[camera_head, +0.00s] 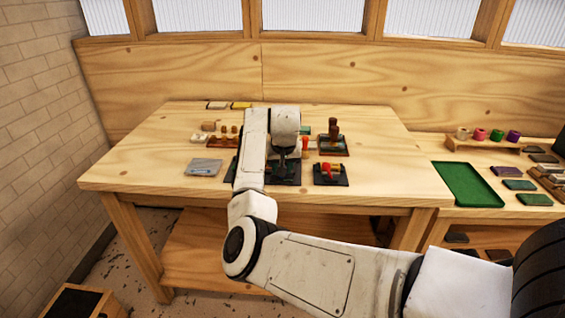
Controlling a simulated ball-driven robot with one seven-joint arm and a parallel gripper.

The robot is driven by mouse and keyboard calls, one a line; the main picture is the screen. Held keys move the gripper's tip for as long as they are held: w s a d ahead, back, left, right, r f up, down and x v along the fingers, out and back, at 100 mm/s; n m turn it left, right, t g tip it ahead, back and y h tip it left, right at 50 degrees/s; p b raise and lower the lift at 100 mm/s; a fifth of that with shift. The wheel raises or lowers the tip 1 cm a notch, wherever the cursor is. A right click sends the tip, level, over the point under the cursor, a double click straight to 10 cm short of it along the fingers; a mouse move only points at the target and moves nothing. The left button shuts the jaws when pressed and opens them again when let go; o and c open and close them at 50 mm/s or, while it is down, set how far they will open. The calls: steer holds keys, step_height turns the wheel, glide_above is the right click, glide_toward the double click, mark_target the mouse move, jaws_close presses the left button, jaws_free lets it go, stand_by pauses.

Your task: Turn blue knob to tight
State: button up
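No blue knob can be made out in the head view; my arm covers the middle of the wooden table (140,170). My gripper (284,168) points down over a dark base near the table's front edge, in the middle. Its fingers are small and dark against that base, so I cannot tell whether they are open or touch anything. A dark fixture with a red and yellow part (330,172) stands just right of my gripper. A red upright piece (305,146) stands behind it.
A grey-blue plate (204,167) lies left of my arm. Small wooden pieces (209,126) and a dark brown stacked post (333,132) stand farther back. A green tray (468,184) and several coloured rolls (497,135) are on the right bench. The table's left end is clear.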

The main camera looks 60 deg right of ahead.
steer(key=m+g, duration=0.1)
steer(key=m, duration=0.1)
steer(key=m+g, duration=0.1)
steer(key=m, duration=0.2)
steer(key=shift+w+m+h, duration=0.15)
steer(key=shift+m+h, duration=0.15)
steer(key=shift+h, duration=0.1)
steer(key=m+g+b, duration=0.2)
steer(key=m, duration=0.3)
steer(key=shift+w+f, duration=0.15)
steer(key=m+g+b, duration=0.1)
steer(key=m+b, duration=0.1)
steer(key=m, duration=0.1)
steer(key=m+g+y+b, duration=0.1)
steer(key=m+b, duration=0.1)
steer(key=shift+w+d+m+y, duration=0.1)
steer(key=shift+m+y, duration=0.2)
steer(key=shift+m, duration=0.1)
steer(key=m+b, duration=0.2)
steer(key=m+g+y+b, duration=0.1)
steer(key=m+b, duration=0.1)
steer(key=shift+d+m+y, duration=0.1)
steer(key=shift+m+y, duration=0.2)
steer(key=shift+m, duration=0.4)
steer(key=o, duration=1)
steer(key=shift+r, duration=0.25)
